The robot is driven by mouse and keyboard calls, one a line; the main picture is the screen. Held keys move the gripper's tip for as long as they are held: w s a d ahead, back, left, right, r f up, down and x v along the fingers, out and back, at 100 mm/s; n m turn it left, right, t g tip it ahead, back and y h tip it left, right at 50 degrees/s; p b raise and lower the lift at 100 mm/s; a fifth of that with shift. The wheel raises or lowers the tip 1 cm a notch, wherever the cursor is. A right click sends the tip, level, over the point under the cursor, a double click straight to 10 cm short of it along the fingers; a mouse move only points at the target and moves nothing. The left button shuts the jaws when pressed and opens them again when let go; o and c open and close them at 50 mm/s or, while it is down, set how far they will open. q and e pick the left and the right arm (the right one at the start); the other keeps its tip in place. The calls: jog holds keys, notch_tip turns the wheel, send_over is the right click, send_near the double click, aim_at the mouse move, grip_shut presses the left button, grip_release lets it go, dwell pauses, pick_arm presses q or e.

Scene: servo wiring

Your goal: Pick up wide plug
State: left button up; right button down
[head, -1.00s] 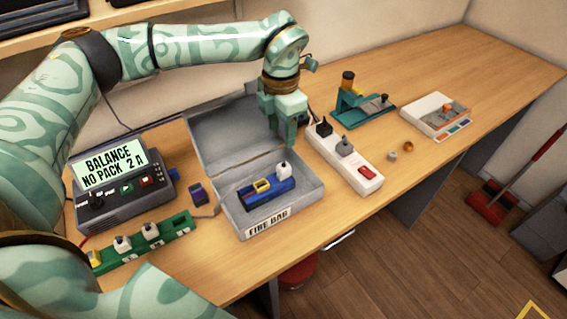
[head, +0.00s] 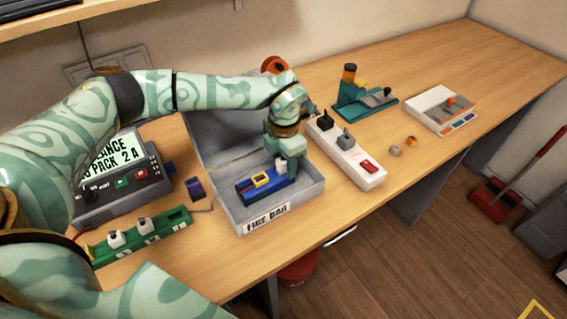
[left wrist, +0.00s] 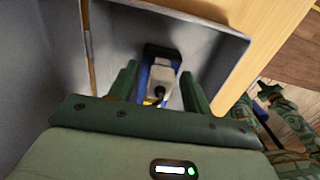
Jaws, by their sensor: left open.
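A white plug (head: 281,165) stands on the right end of a blue pack (head: 262,194) inside the open grey box labelled FIRE BAG (head: 314,188). My left gripper (head: 287,172) is low over the box, at the plug. In the left wrist view the white plug (left wrist: 162,82) lies between the two open green fingers (left wrist: 160,88). A gap shows at the left finger; contact at the right finger is unclear. A patterned green arm part, seemingly of my right arm, shows small at the right of that view; its jaws cannot be made out.
A yellow-framed part (head: 261,181) sits on the pack beside the plug. A green strip (head: 165,227) with white plugs lies left of the box. A white power strip (head: 352,160) stands close on the right.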

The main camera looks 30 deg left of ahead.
pick_arm(q)
jog(key=c, duration=1.1)
jog(key=shift+o, duration=0.2)
pick_arm(e)
jog(key=shift+s+d, duration=0.1)
jog(key=shift+d, duration=0.15)
